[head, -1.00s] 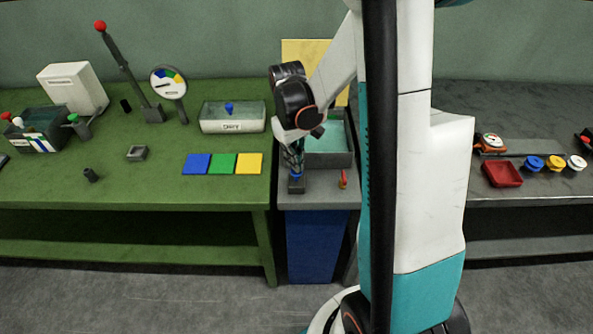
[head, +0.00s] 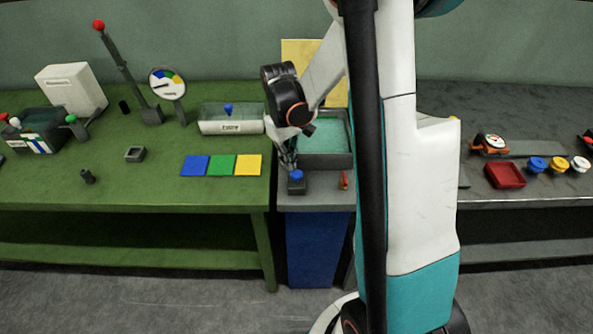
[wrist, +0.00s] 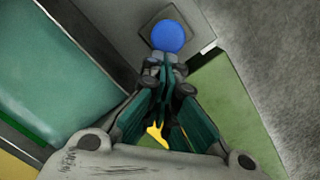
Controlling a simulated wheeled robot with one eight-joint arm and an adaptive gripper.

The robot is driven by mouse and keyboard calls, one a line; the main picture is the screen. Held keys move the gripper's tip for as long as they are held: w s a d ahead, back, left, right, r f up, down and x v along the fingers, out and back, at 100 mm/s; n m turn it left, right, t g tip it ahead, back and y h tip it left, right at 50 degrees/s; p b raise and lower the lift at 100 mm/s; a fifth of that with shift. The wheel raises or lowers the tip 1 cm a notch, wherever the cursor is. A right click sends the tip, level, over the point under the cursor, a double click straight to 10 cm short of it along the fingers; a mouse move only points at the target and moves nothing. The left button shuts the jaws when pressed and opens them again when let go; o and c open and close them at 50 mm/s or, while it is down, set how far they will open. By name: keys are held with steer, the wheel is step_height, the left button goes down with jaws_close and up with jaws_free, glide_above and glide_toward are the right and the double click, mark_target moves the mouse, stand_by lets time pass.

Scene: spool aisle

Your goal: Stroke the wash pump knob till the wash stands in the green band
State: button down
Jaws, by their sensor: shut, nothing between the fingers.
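The blue wash pump knob (head: 297,175) stands on a small dark block at the front of the grey bench, and it also shows in the wrist view (wrist: 168,36). My gripper (head: 291,165) is shut and empty, its fingertips close behind the knob; in the wrist view the tips (wrist: 167,62) overlap its lower edge. I cannot tell whether they touch. The wash tank (head: 349,160) behind holds pale teal wash (head: 325,135). A bright green strip (wrist: 22,124) shows along the tank side in the wrist view; the wash level against it cannot be read.
A red-handled part (head: 344,180) stands right of the knob. The green bench (head: 150,195) to the left holds blue, green and yellow squares, a white-labelled tray (head: 230,127) and a round dial (head: 168,83). A red tray (head: 505,175) lies right, beyond my column.

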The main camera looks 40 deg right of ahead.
step_height(320, 180, up, 12)
steer(key=w, duration=0.1)
stand_by(0.5)
steer(key=shift+a, duration=0.15)
stand_by(1.1)
